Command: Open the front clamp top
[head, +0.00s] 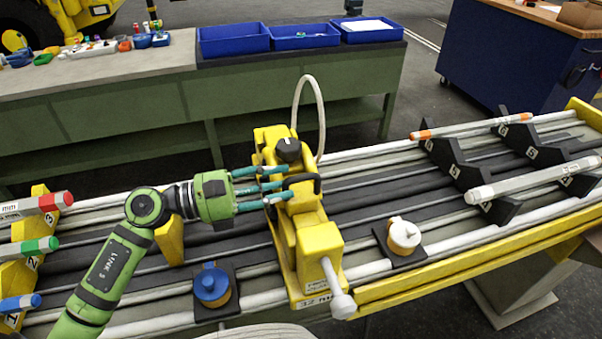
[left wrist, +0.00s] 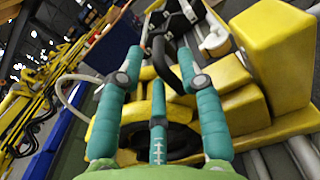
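The yellow clamp (head: 318,245) stands across the boom's rails in the middle of the head view. It has a black knob (head: 288,150) on top and a white-tipped handle at its front. My left gripper (head: 284,186) reaches in from the left, its teal fingers at the clamp's upper part. In the left wrist view the fingers (left wrist: 157,65) are spread, with a black curved handle (left wrist: 160,50) between them. I cannot tell whether they touch it. The yellow clamp body (left wrist: 275,55) fills the right of that view. My right gripper is not in view.
A blue-capped part (head: 211,284) and a white-capped part (head: 403,234) sit on the rails either side of the clamp. A white hose (head: 320,105) arches behind it. Black racks hold rods (head: 472,131) at the right. A green bench with blue bins (head: 304,37) stands behind.

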